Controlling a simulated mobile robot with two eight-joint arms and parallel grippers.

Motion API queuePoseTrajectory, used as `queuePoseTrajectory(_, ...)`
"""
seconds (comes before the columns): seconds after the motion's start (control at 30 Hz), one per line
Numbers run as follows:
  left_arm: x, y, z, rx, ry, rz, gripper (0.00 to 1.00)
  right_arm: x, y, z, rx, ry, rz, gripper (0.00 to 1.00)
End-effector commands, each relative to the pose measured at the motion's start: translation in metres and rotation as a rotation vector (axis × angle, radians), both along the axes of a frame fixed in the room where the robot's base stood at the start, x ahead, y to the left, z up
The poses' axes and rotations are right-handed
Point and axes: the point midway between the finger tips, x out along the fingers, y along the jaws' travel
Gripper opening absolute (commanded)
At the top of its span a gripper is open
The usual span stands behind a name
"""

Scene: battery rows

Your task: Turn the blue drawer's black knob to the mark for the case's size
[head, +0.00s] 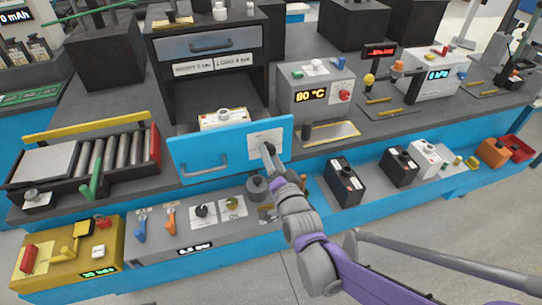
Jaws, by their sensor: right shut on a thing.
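The blue drawer (240,139) is pulled out from the dark cabinet and has a grey bar handle (206,166) on its front. A white plate (262,137) sits on the right part of the drawer front; its marks are too small to read. My right gripper (267,149) is at this plate, shut on what appears to be the black knob, which is mostly hidden behind the fingers. The knob's pointing direction cannot be made out. A pale case (224,118) with a round top piece lies inside the open drawer. My left gripper is not in view.
Two signs beginning SHORT (193,68) and LONG (233,61) are on the cabinet. Black batteries (344,182) stand on the lower ledge at right. A roller conveyor (100,160) lies at left.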

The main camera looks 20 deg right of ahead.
Motion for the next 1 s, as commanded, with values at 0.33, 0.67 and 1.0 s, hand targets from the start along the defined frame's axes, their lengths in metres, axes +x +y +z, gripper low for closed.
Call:
queuePoseTrajectory(0.33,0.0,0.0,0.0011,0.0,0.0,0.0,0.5,-0.0002,0.0,-0.0004,0.137,0.006,0.0,0.0)
queuePoseTrajectory(0.67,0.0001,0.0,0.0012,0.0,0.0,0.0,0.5,-0.0002,0.0001,-0.0005,0.161,0.007,0.0,0.0)
queuePoseTrajectory(1.0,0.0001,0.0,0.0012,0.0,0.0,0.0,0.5,-0.0002,0.0001,-0.0003,0.159,0.007,0.0,0.76)
